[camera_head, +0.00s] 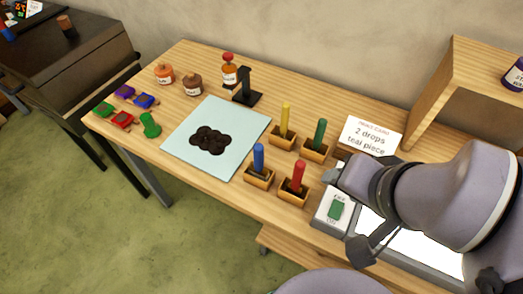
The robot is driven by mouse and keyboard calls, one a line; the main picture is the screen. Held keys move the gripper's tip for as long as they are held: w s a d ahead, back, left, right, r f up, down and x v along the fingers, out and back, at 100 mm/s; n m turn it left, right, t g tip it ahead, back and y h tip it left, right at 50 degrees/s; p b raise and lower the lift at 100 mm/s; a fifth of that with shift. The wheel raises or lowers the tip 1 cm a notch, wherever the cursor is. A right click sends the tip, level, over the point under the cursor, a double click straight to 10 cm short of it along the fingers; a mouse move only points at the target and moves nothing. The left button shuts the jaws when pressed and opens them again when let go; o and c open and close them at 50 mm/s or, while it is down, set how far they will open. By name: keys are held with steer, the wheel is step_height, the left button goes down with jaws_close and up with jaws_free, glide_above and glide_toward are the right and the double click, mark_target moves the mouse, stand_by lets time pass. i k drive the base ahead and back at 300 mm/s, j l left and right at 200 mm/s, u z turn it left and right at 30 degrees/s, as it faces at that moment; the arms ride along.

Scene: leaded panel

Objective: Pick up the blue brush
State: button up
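The blue brush (259,157) stands upright, handle up, in a small wooden holder (259,177) at the front of the table. Only its handle and a little below show; the lower end is hidden in the holder. My gripper (340,176) is at the end of the arm on the right, to the right of the blue brush and apart from it. I see nothing held in it. Its fingers are seen at an angle, so I cannot tell how far apart they are.
Red (298,177), yellow (285,118) and green (319,133) brushes stand in holders close by. A pale blue mat (181,145) with dark pieces lies left. Jars, a black stand (245,90), a card (374,135), a lit panel and a wooden shelf (440,95) surround them.

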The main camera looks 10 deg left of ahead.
mark_target(257, 169)
steer(key=z, duration=1.05)
steer(key=k+j+u, duration=0.1)
steer(key=u, duration=0.35)
steer(key=k+j+u, duration=0.15)
steer(key=u, duration=0.3)
steer(key=k+j+u, duration=0.1)
steer(key=j+u, duration=0.15)
steer(key=u, duration=0.25)
steer(key=i+j+u, duration=0.1)
steer(key=i+j, duration=0.25)
steer(key=i, duration=0.05)
